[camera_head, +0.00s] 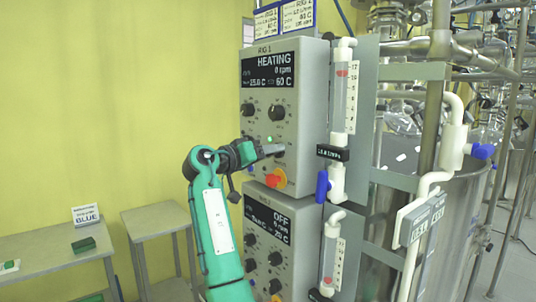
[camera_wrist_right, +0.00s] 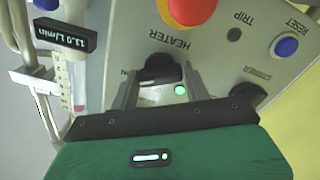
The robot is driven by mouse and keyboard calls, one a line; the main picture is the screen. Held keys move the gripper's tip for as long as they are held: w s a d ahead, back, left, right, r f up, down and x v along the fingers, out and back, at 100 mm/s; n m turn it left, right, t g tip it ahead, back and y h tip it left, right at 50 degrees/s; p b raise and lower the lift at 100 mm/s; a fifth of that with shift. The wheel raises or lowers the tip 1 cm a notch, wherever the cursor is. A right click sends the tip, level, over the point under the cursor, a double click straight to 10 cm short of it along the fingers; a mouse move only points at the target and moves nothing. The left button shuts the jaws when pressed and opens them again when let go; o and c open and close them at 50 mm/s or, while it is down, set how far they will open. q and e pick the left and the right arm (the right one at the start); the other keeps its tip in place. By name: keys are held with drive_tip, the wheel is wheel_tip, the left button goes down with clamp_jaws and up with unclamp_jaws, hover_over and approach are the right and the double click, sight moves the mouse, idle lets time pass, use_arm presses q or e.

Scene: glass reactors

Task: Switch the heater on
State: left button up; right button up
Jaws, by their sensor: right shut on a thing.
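The RIG 1 control box (camera_head: 312,100) hangs upright in the head view; its display (camera_head: 268,70) reads HEATING, 0 rpm and 60 C. My right gripper (camera_head: 276,150) is at its front face. In the right wrist view, the gripper's two fingers (camera_wrist_right: 160,85) are shut on the black heater switch (camera_wrist_right: 160,70), under the word HEATER. A green lamp (camera_wrist_right: 180,89) beside the switch is lit; it also shows in the head view (camera_head: 269,139). My fingers hide part of the switch. My left gripper is not in view.
A red emergency knob (camera_head: 276,178) on a yellow base sits just below my gripper. A second box (camera_head: 300,225) below reads OFF. A flow tube (camera_head: 340,95) with a blue valve handle (camera_head: 322,186) stands right. Side tables (camera_head: 150,216) stand left.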

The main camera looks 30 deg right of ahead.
drive_tip(key=o, duration=1)
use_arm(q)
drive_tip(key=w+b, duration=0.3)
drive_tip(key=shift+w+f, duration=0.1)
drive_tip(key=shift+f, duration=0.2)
use_arm(e)
drive_tip(key=s+a, duration=0.1)
drive_tip(key=a, duration=1.2)
drive_tip(key=shift+a, duration=0.35)
